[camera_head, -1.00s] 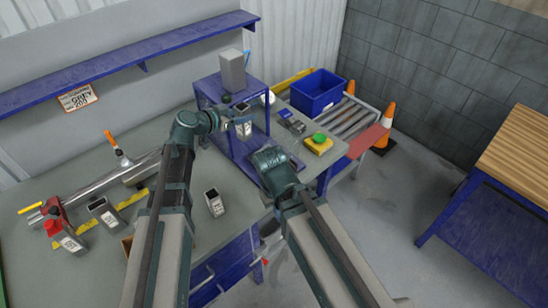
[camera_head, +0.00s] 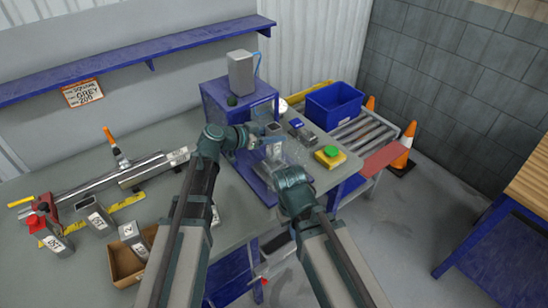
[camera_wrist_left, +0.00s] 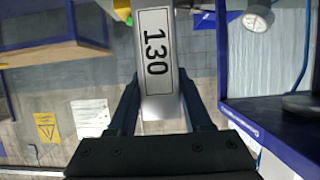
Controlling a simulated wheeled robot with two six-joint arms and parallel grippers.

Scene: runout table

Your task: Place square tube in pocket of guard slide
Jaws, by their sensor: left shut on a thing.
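A grey square tube (camera_head: 273,151) with a white label hangs in my left gripper (camera_head: 262,140), in front of the blue machine frame (camera_head: 239,91). In the left wrist view the tube (camera_wrist_left: 160,112) fills the space between the two dark fingers (camera_wrist_left: 162,110), and its label reads 130. The left gripper is shut on it. The guard slide and its pocket cannot be clearly told apart; a blue base and a clear panel show around the tube. My right arm ends just right of the tube in the head view, and its fingers are hidden.
Other square tubes (camera_head: 96,217) stand at the left near a yellow ruler; one (camera_head: 133,239) is in a cardboard box (camera_head: 122,268). A green button on a yellow box (camera_head: 330,156) sits right of the machine. A blue bin (camera_head: 335,105) stands on rollers behind.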

